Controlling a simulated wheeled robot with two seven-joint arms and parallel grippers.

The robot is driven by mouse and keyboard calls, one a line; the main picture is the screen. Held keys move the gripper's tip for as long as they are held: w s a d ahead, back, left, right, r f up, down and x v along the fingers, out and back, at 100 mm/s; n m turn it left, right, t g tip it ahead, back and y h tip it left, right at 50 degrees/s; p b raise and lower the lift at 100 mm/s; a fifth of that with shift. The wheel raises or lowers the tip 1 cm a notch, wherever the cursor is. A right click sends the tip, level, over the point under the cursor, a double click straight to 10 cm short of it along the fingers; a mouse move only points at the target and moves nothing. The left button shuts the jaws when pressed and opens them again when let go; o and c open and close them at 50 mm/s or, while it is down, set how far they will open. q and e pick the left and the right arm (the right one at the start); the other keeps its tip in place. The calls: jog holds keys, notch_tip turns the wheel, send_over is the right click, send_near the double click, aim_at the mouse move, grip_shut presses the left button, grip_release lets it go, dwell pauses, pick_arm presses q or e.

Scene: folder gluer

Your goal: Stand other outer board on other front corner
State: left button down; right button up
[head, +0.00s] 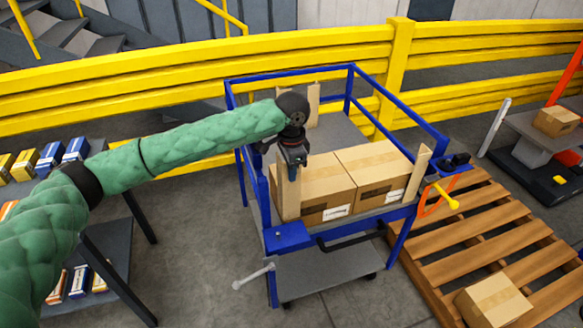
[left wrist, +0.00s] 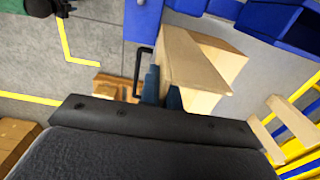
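The outer board (head: 281,192) is a tan, tall, narrow corner board. It stands upright at the left front corner of the left carton (head: 325,181) on the blue cart. My left gripper (head: 293,172) reaches down to its upper part. In the left wrist view, the board (left wrist: 192,65) lies between the two dark fingertips of the gripper (left wrist: 163,90), which look closed on its edge. Its foot is hidden in that view. Another board (head: 418,172) stands at the right front corner of the right carton (head: 374,171). My right gripper does not show.
The blue cart (head: 396,119) has side rails and a lower grey step (head: 322,272). More boards (head: 313,104) stand at its back. A wooden pallet (head: 480,245) with a box (head: 493,300) lies to the right. A shelf (head: 112,246) with small packs stands left.

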aim_at(288, 193)
pick_arm(q)
notch_tip(288, 193, down, 8)
jog(key=shift+f, duration=0.25)
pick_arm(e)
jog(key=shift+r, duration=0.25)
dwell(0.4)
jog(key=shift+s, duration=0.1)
pick_arm(q)
jog(key=c, duration=1.5)
grip_release()
jog(key=shift+c, duration=0.2)
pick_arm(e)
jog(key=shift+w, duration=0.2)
pick_arm(q)
jog(key=shift+r, duration=0.1)
